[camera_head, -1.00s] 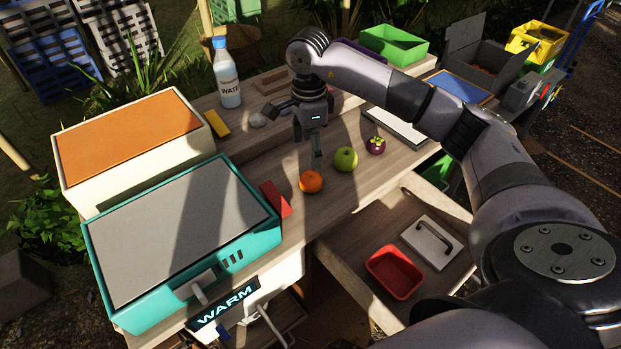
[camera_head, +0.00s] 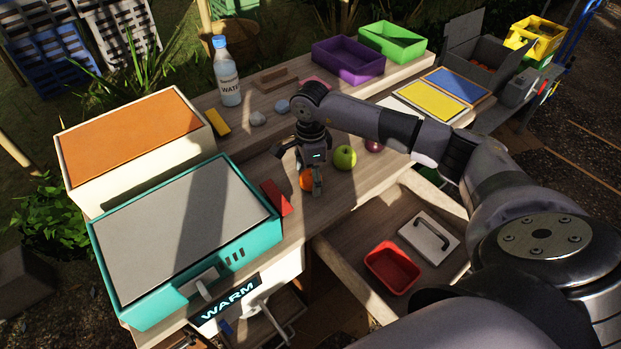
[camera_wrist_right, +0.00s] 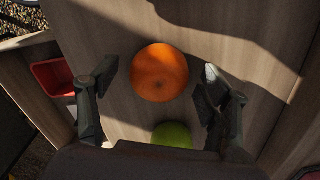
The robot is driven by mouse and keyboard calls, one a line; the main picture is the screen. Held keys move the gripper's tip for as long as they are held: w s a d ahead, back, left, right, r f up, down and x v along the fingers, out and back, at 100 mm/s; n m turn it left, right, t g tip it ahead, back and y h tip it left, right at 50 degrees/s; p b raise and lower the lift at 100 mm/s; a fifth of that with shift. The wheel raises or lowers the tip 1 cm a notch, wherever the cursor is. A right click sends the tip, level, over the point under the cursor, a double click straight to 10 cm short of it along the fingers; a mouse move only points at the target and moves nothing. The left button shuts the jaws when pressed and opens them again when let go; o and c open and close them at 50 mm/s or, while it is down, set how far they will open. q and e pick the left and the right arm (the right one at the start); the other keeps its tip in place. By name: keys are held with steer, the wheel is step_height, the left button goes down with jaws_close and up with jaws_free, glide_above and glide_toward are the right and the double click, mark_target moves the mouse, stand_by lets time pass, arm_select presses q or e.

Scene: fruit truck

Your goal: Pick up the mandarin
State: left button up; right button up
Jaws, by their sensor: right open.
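The orange mandarin (camera_head: 306,181) sits on the wooden table, partly hidden behind my right gripper (camera_head: 300,178) in the head view. In the right wrist view the mandarin (camera_wrist_right: 160,73) lies between and a little beyond the two spread fingertips of my right gripper (camera_wrist_right: 160,82). The fingers are open, with a gap on each side of the fruit. A green apple (camera_head: 344,158) sits just to the right of the mandarin; part of it (camera_wrist_right: 172,135) shows in the wrist view. My left gripper is not in view.
A purple mangosteen (camera_head: 374,145) is partly hidden by my right arm. A red block (camera_head: 276,197) stands left of the mandarin, beside the teal warmer box (camera_head: 247,232). A red tray (camera_head: 392,268) lies in the open drawer (camera_head: 345,262). A water bottle (camera_head: 228,75) stands farther back.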

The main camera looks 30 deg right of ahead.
steer(key=shift+c, duration=0.2)
steer(key=c, duration=1.3)
